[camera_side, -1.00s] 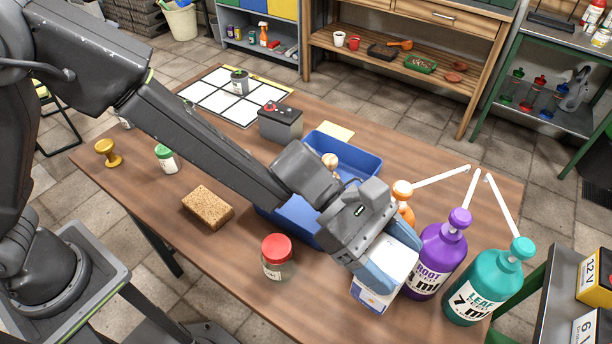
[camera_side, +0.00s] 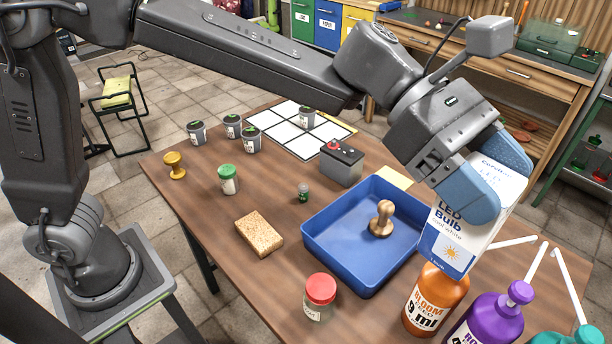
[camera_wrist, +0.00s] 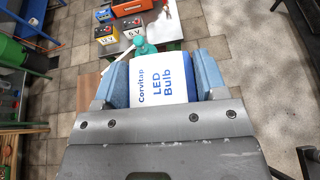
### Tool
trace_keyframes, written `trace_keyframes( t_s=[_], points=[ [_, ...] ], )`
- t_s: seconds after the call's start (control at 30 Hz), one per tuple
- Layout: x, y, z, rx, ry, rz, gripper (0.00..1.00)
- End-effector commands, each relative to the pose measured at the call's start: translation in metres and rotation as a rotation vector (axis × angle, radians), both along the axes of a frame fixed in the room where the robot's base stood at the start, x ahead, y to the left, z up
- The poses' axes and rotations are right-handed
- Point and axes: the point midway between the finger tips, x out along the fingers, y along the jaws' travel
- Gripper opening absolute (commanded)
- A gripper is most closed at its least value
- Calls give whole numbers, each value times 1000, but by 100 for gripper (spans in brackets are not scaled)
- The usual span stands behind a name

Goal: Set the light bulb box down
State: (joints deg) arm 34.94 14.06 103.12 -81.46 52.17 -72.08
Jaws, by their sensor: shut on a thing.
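The light bulb box (camera_side: 466,222) is white and blue and reads "LED Bulb". My gripper (camera_side: 490,180) is shut on it, with one blue finger on each side. In the side view the box is tilted and held above the table, over the right side near the pump bottles. It hides part of the orange bottle's top. The wrist view shows the box (camera_wrist: 160,84) between both fingers, its lettering facing the camera. I cannot tell whether the box touches the orange bottle.
A blue tray (camera_side: 318,247) with a wooden knob (camera_side: 382,218) lies left of the box. Orange (camera_side: 432,300), purple (camera_side: 490,322) and teal (camera_side: 565,338) pump bottles stand below and right. A red-lidded jar (camera_side: 320,297) and a sponge (camera_side: 260,233) are at the front. Bare table lies between them.

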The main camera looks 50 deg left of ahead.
Motion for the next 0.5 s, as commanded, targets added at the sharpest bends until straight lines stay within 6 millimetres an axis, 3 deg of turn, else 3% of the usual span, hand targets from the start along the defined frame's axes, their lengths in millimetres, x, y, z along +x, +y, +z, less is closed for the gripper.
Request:
trace_keyframes(
  t_s=[0.27,0.5],
  points=[
    [64,84,0,2,-6,130,31],
    [114,199,-1,6,-12,285,31]
  ],
)
